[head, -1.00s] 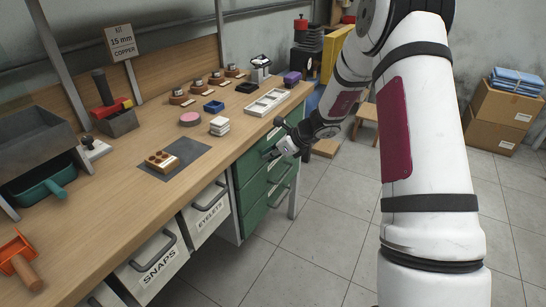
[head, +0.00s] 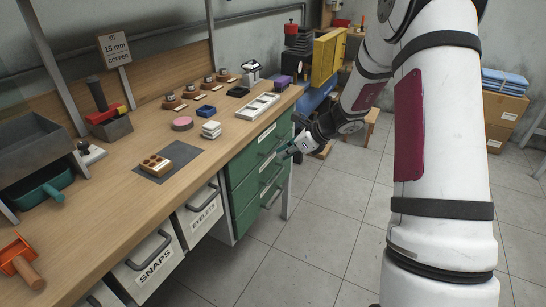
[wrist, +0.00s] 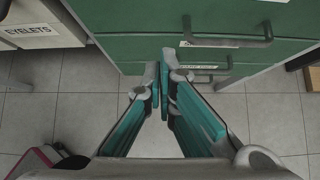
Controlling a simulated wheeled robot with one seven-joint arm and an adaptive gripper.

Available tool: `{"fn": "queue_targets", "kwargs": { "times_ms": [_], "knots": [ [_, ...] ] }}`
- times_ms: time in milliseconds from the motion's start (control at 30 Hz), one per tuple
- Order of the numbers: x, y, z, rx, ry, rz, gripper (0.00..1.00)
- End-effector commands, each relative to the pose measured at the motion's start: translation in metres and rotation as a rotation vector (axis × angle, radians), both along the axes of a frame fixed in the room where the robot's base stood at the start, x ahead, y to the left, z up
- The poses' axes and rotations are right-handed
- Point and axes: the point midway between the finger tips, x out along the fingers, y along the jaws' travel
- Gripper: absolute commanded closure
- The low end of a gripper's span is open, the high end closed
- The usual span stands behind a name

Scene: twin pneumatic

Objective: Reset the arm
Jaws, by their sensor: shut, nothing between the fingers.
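The fingertips point at the green drawer fronts (wrist: 135,35). A dark drawer handle (wrist: 226,40) shows just right of the tips. I cannot tell whether the tips touch the drawer front. My white arm reaches down from the upper right in the head view.
The wooden workbench (head: 125,222) holds a kit sign (head: 115,48), a brown holed block (head: 155,165) on a grey mat, and a white tray (head: 258,106). White bins labelled SNAPS (head: 150,262) and EYELETS (head: 204,212) hang below. Cardboard boxes (head: 503,118) stand at the right. The tiled floor between is open.

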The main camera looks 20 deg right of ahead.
Motion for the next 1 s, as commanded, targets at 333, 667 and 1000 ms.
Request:
{"fn": "queue_targets", "kwargs": {
  "times_ms": [333,667,1000],
  "knots": [
    [-0.018,-0.014,0.022,0.001,0.001,0.000,1.00],
    [-0.035,0.020,0.060,-0.086,-0.057,0.180,1.00],
    [-0.144,0.122,0.156,-0.409,-0.243,0.859,1.00]
  ]
}}
